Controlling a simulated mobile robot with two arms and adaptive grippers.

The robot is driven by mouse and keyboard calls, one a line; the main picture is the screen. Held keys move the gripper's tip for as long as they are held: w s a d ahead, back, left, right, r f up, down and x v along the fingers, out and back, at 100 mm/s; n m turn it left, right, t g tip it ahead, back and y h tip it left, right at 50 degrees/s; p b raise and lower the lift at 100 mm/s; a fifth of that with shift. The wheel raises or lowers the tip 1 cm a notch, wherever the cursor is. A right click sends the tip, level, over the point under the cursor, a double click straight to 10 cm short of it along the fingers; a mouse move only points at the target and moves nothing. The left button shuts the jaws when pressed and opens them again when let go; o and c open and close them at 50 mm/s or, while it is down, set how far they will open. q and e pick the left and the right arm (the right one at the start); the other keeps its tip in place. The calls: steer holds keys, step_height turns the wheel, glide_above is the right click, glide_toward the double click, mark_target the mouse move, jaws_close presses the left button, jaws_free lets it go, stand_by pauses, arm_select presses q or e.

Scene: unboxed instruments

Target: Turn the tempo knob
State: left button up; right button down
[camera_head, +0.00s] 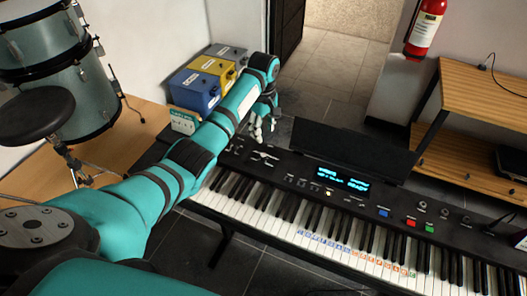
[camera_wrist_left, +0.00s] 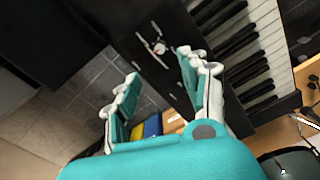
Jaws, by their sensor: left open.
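The black keyboard (camera_head: 285,182) has a panel with a lit display, colored buttons and several small knobs (camera_head: 422,206). I cannot read which knob is the tempo knob. My left gripper (camera_head: 262,128) is open and empty, above the back left end of the keyboard. In the left wrist view my left gripper (camera_wrist_left: 158,66) has its fingers spread, with a small silver control (camera_wrist_left: 159,47) on the panel seen beyond the gap between them. The fingers look apart from it.
A blue box (camera_head: 195,91), a yellow box (camera_head: 215,70) and a grey box stand behind my left arm. A drum (camera_head: 65,85) and black stool (camera_head: 38,115) are at the left. A wooden shelf (camera_head: 480,95) and fire extinguisher (camera_head: 425,28) are at the right.

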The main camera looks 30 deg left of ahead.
mark_target(263, 155)
arm_select(q)
step_height(263, 155, down, 12)
steer(key=shift+r, duration=0.15)
steer(key=shift+c, duration=0.2)
jaws_close()
